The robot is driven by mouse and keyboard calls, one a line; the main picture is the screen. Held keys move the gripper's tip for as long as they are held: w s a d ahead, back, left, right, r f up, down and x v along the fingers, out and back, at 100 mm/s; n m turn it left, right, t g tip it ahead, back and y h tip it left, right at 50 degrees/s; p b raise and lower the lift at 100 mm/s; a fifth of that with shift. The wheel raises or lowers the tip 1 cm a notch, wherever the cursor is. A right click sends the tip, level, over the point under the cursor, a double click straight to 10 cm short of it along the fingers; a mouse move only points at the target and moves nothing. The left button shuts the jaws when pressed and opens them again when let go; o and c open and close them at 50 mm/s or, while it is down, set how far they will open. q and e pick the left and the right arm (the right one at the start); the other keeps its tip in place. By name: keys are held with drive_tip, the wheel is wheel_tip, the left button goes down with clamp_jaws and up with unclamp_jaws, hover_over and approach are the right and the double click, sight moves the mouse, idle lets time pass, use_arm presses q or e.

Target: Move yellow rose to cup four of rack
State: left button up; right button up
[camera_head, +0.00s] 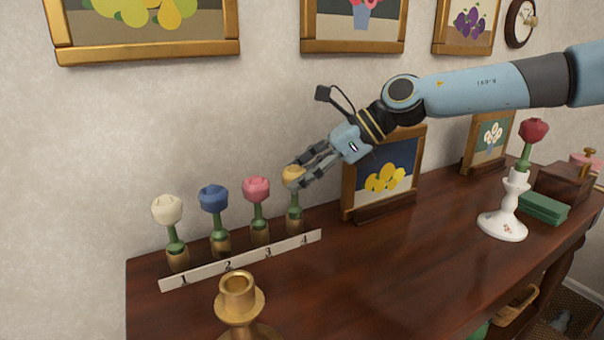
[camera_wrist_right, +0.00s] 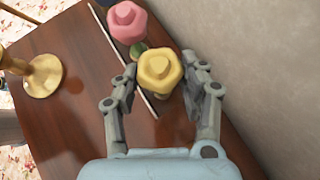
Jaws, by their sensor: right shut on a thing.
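The yellow rose (camera_head: 293,175) stands upright at cup four of the rack (camera_head: 240,262), its green stem down at the cup by the number 4. My right gripper (camera_head: 298,178) is shut on the yellow rose, coming from the upper right. In the right wrist view the yellow rose (camera_wrist_right: 161,70) sits between the two fingers (camera_wrist_right: 163,92). A white rose (camera_head: 167,209), a blue rose (camera_head: 213,198) and a pink rose (camera_head: 256,189) stand in cups one, two and three. The pink rose also shows in the right wrist view (camera_wrist_right: 127,21). My left gripper is not in view.
A brass candlestick (camera_head: 238,298) stands in front of the rack. A framed lemon picture (camera_head: 384,178) stands right of cup four. A white candlestick (camera_head: 507,210) holds a red rose (camera_head: 533,131), near a green book (camera_head: 544,208). The table's middle is clear.

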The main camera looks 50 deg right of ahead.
drive_tip(key=shift+f, duration=0.15)
drive_tip(key=o, duration=1)
drive_tip(key=shift+o, duration=0.2)
